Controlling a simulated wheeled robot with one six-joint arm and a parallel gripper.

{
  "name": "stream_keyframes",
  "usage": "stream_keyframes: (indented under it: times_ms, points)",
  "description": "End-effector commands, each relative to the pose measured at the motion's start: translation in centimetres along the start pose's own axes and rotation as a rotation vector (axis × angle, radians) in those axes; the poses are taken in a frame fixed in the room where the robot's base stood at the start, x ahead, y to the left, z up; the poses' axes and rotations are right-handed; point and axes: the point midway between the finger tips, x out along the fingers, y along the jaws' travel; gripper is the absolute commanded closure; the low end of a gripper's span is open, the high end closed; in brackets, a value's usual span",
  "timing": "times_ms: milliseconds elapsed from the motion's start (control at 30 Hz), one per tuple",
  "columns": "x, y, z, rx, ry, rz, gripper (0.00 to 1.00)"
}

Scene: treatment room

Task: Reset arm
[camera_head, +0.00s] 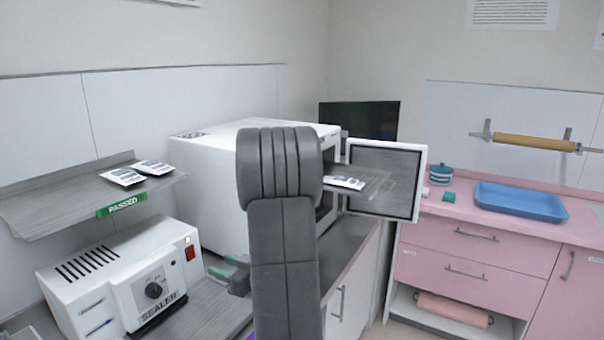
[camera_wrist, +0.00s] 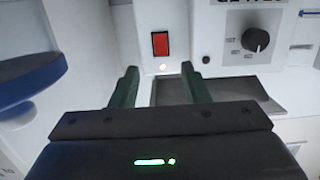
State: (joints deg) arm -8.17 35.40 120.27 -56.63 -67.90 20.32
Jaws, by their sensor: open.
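My arm stands upright in the middle of the head view and hides part of the white machine behind it. My gripper (camera_wrist: 159,68) is open and empty in the wrist view, its two green fingers apart. It faces the front of the white sealer (camera_wrist: 205,45), near its red switch (camera_wrist: 160,44) and black dial (camera_wrist: 255,39). In the head view the sealer (camera_head: 112,278) stands at lower left, and part of my gripper (camera_head: 222,271) shows just right of it, beside my arm.
A shelf marked PASSED (camera_head: 50,205) holds two pouches (camera_head: 122,177). The white machine (camera_head: 205,165) has its door (camera_head: 385,180) open and a tray (camera_head: 378,185) out with a pouch (camera_head: 344,183). A blue tray (camera_head: 520,202) lies on the pink counter (camera_head: 450,208).

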Motion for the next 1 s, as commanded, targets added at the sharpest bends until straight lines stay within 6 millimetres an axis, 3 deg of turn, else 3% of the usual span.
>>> stream_keyframes:
  times_ms: [267, 667, 1000]
  points:
    - [-3.8, 0.1, 0.1, 0.000, 0.001, 0.003, 0.58]
    - [2.6, -0.2, -0.2, -0.001, 0.000, -0.006, 0.58]
    - [9.4, -0.2, -0.2, -0.001, 0.000, -0.005, 0.58]
